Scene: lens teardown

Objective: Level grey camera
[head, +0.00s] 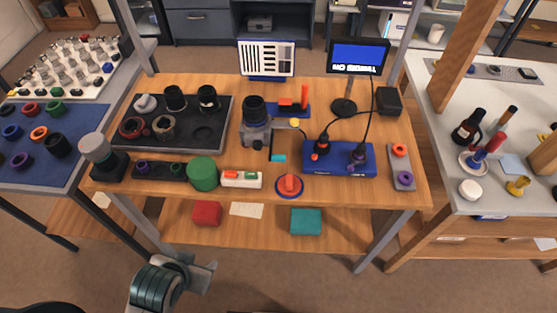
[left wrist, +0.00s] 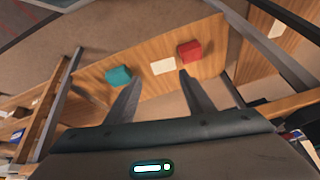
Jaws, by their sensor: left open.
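The grey camera (head: 256,132) stands on the wooden workbench in the head view, left of centre, with a black lens (head: 254,106) pointing up. I cannot tell exactly how far it is tilted. My left gripper (head: 208,274) is low in the head view, in front of the bench and well away from the camera. In the left wrist view its two fingers (left wrist: 160,80) are spread with nothing between them, pointing toward the lower shelf. The grey camera is not seen in the left wrist view. My right gripper is in neither view.
The dark tray (head: 205,140) with lens parts lies left of the camera. A red box (head: 207,213) and teal box (head: 306,222) sit on the lower shelf.

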